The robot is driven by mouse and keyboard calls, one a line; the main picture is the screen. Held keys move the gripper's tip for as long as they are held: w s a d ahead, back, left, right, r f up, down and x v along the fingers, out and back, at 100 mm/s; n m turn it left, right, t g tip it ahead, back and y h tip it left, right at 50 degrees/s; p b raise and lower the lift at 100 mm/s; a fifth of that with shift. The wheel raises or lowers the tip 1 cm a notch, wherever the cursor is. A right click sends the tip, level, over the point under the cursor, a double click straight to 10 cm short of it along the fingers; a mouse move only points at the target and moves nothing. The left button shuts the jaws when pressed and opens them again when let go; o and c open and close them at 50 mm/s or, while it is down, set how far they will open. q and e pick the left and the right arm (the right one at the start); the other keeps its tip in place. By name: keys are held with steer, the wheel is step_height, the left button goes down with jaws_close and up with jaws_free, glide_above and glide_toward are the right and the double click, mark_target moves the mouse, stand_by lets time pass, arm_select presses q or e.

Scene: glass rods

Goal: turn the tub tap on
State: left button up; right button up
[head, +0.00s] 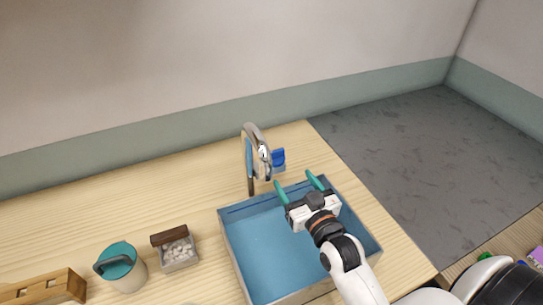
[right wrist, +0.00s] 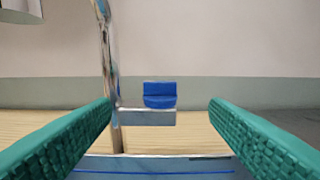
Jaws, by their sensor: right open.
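The tap is a chrome arched spout (head: 256,142) standing at the back edge of the blue tub (head: 232,242). Its blue handle (head: 278,157) sits on a short side arm to the right of the post. My right gripper (head: 296,182) is open and empty above the tub's back part, just in front of the tap and a little right of the handle. In the right wrist view the blue handle (right wrist: 160,95) lies ahead between the two green fingers, apart from both, with the chrome post (right wrist: 110,80) to its left. My left gripper is not in view.
On the wooden table left of the tub stand a small box of white pebbles (head: 179,252), a pot with a teal lid (head: 120,266) and a wooden block with slots (head: 45,290). The wall is behind.

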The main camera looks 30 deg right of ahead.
mark_target(276, 155)
arm_select(q)
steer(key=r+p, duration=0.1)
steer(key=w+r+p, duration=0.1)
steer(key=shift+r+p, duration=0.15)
steer(key=shift+p, duration=0.2)
arm_select(e)
steer(key=w, duration=1.2)
steer(key=shift+d+f, duration=0.15)
steer(key=shift+d, duration=0.2)
steer(key=shift+w, duration=0.1)
steer(key=c, duration=1)
